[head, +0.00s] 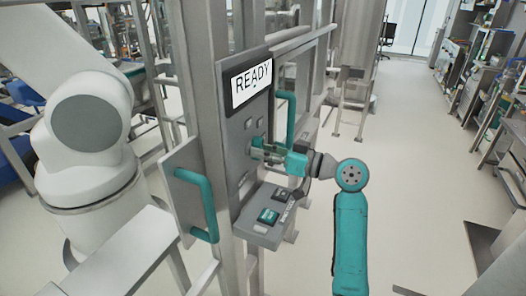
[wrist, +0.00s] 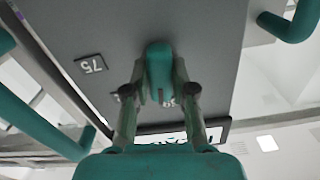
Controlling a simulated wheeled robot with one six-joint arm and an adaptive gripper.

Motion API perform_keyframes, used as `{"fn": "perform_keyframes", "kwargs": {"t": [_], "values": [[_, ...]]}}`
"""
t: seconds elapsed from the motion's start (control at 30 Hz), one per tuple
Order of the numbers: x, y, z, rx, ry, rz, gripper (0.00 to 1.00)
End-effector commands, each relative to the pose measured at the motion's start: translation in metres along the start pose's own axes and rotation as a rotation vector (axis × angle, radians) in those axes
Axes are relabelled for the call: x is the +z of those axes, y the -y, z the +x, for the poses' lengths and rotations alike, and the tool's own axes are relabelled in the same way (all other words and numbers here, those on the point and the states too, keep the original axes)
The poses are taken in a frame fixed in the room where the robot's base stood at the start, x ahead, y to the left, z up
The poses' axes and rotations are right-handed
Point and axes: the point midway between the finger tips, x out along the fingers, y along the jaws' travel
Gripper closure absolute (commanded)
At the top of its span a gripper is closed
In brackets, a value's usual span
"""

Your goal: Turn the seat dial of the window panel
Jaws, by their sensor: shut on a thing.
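The grey window panel (head: 238,178) stands upright on a metal post, with a white display reading READY (head: 251,84) at its top. The teal seat dial (wrist: 159,68) shows in the wrist view as an elongated knob on the panel face. My gripper (head: 262,150) reaches the panel from the right in the head view. In the wrist view, its two fingers (wrist: 159,88) are closed on the two sides of the dial. The dial's long side points along the fingers. In the head view the fingers mostly hide the dial.
A teal handle (head: 201,205) juts out left of the panel, and another teal handle (head: 291,117) is at its right. A ledge with buttons (head: 268,216) sticks out below my gripper. Open floor (head: 420,190) lies to the right.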

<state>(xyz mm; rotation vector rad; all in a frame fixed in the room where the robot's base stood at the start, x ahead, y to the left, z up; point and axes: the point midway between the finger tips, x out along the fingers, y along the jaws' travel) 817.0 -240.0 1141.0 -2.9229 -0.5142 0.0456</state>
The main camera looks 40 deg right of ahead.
Motion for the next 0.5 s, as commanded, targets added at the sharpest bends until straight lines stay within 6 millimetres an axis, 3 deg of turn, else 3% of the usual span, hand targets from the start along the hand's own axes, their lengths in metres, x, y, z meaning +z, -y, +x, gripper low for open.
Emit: {"fn": "perform_keyframes", "kwargs": {"t": [0.5], "values": [[0.0,-0.0005,0.0004,0.0,0.0,0.445,1.0]]}}
